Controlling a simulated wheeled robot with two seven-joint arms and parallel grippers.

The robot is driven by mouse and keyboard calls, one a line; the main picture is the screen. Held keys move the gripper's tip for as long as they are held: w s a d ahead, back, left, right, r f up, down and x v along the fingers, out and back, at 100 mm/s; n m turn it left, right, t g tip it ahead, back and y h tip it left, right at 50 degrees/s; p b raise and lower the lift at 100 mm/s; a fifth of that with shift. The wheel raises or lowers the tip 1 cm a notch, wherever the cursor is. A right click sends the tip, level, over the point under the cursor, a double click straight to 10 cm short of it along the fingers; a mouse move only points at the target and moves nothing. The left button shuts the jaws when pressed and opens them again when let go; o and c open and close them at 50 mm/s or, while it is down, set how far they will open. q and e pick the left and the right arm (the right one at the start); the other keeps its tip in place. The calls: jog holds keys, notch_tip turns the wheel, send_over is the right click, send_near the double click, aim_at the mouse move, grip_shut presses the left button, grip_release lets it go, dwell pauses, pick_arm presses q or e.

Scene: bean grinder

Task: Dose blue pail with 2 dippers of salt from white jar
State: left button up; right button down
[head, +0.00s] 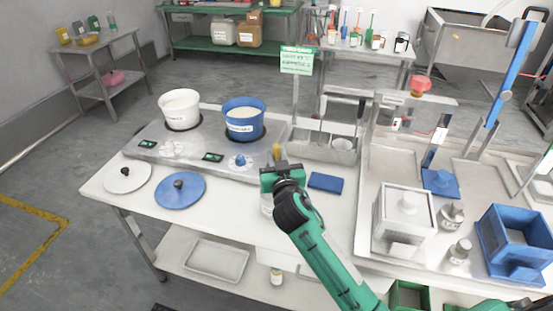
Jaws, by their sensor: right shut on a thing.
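A blue pail (236,133) with white contents sits in the right well of a grey two-well unit (190,150). A white pail (180,121) with white contents sits in the left well. My right gripper (276,167) is over the table in front of the blue pail, to its lower right. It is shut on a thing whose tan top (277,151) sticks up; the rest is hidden. A pale, jar-like container (266,204) shows partly below the gripper; I cannot tell whether they touch. No dipper is clearly identifiable. My left gripper is not in view.
White (123,177) and blue (186,194) lids lie at the left. A metal caddy (318,151) with upright handles stands behind the gripper, right of the blue pail. A blue pad (326,183) lies nearby.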

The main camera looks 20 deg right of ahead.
aim_at(276, 145)
jog(key=shift+r, duration=0.65)
notch_tip(276, 145, up, 2)
jog(key=shift+p, duration=1.1)
jog(key=shift+r, duration=0.35)
notch_tip(276, 145, up, 3)
jog(key=p, duration=0.2)
jog(key=shift+f+p, duration=0.15)
jog(key=shift+p, duration=0.2)
pick_arm(q)
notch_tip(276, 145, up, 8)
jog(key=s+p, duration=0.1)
jog(key=p, duration=0.2)
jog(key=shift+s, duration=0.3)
pick_arm(e)
jog(key=shift+r, duration=1.85)
